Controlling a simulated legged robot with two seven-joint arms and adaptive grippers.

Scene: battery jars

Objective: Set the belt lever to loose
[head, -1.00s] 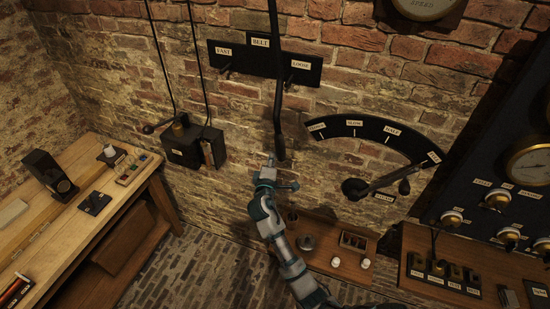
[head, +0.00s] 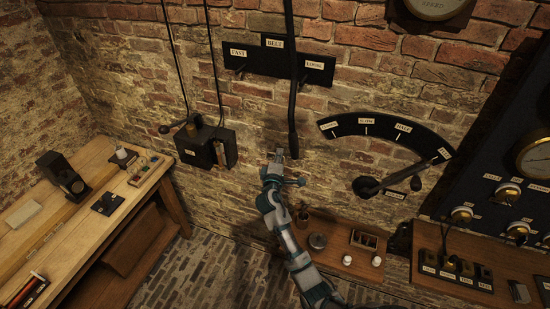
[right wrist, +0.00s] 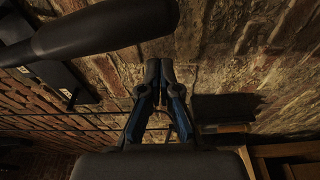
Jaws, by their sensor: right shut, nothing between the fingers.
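The belt lever (head: 292,100) is a long dark rod that hangs down the brick wall, with a thicker handle at its lower end. It crosses the dark belt plate (head: 258,66) between the FAST label (head: 238,53) and the LOOSE label (head: 315,65), closer to LOOSE. My right gripper (head: 279,155) is shut and empty, just left of the handle's lower end in the head view. In the right wrist view the shut fingers (right wrist: 159,70) point at the wall, and the dark handle (right wrist: 100,32) fills the upper left, apart from the fingertips. My left gripper is not in view.
A curved speed scale (head: 385,128) with its crank arm is on the wall to the right. A switch box (head: 205,145) hangs at left. A workbench (head: 70,235) stands at left.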

